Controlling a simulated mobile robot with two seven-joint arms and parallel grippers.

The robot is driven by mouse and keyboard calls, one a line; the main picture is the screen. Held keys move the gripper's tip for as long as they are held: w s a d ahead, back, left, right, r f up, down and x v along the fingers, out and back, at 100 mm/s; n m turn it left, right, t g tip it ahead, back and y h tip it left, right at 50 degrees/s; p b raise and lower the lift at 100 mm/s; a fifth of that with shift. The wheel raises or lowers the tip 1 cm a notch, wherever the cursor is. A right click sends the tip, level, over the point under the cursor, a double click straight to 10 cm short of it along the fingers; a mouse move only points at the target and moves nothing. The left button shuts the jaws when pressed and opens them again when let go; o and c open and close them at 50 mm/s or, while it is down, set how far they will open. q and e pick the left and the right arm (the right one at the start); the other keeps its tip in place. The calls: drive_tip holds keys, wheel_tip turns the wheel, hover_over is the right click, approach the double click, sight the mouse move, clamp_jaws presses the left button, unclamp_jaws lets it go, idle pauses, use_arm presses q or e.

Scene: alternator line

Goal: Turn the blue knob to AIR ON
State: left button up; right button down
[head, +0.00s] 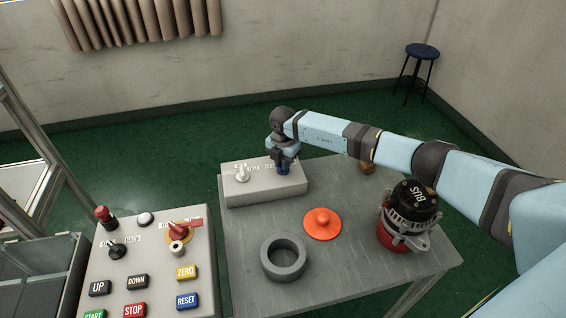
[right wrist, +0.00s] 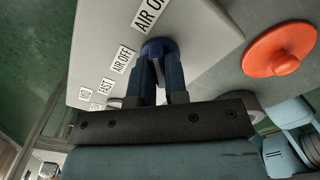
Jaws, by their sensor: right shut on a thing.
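The blue knob (head: 284,169) is on the top of a light grey box (head: 262,192) at the back of the grey table. My right gripper (head: 284,163) reaches down from above and is shut on the knob. In the right wrist view, the blue knob (right wrist: 157,47) shows between the two fingertips, which hide part of it. An AIR OFF label (right wrist: 123,59) and an AIR ON label (right wrist: 149,13) are on the box beside the knob. Which label the knob points at cannot be told. My left gripper is not in view.
A white knob (head: 241,174) is on the same box, to the left. An orange disc (head: 322,224), a grey ring (head: 284,257) and an alternator (head: 408,215) stand on the table. A button panel (head: 150,262) is at the front left.

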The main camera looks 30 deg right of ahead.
drive_tip(key=c, duration=1.1)
unclamp_jaws()
drive_tip(key=shift+c, duration=0.2)
drive_tip(key=shift+r, duration=0.1)
wheel_tip(320, 180, up, 14)
drive_tip(key=b, duration=0.1)
drive_tip(key=shift+a+f, duration=0.1)
drive_tip(key=shift+f, duration=0.1)
